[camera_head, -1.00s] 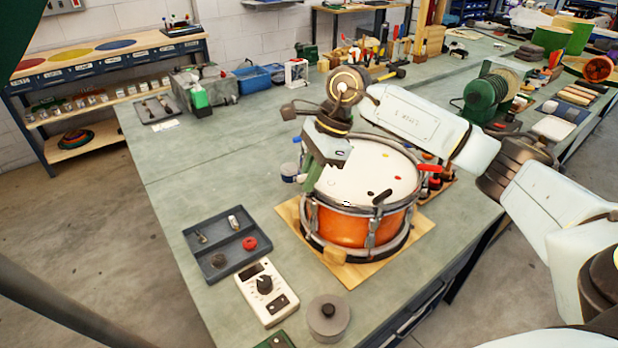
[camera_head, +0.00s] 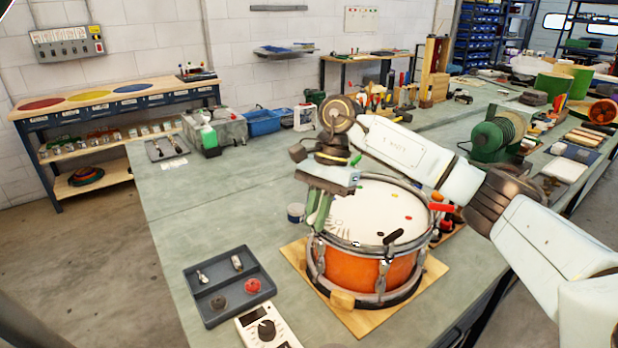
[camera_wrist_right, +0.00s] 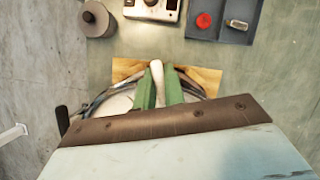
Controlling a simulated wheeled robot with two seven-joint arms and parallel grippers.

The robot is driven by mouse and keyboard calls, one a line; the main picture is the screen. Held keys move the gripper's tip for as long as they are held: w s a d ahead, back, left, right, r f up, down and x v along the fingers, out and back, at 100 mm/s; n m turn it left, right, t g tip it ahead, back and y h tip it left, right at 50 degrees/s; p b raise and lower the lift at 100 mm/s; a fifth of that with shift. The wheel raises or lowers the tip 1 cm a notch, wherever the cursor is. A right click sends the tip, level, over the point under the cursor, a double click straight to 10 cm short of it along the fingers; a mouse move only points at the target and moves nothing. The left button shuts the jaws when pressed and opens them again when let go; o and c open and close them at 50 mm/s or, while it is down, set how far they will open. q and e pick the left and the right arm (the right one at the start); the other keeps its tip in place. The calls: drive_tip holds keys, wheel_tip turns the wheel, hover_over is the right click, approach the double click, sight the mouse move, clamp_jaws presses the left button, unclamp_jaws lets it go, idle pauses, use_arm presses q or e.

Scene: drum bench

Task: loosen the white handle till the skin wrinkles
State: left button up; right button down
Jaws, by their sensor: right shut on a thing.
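The drum has an orange shell (camera_head: 345,268) and a white skin (camera_head: 375,205) with small coloured spots. Several short dark lines, like wrinkles, show on the skin close to my right gripper. My right gripper (camera_head: 318,222) points down at the drum's near-left rim. In the right wrist view its green fingers (camera_wrist_right: 158,92) are shut on the white handle (camera_wrist_right: 156,70), whose pale end sticks out between them. A black handle (camera_head: 394,237) and a red handle (camera_head: 441,207) sit at the rim further right. My left gripper is out of view.
The drum stands on a wooden board (camera_head: 430,285). A grey tray (camera_head: 210,318) with small parts and a white meter (camera_head: 247,322) are in front to the left. A small pot (camera_head: 296,212) stands beside the drum.

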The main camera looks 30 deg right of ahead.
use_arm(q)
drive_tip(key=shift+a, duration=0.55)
use_arm(e)
drive_tip(key=shift+r, duration=0.2)
drive_tip(key=c, duration=1.8)
unclamp_jaws()
drive_tip(key=shift+s, duration=0.2)
drive_tip(key=shift+o, duration=0.2)
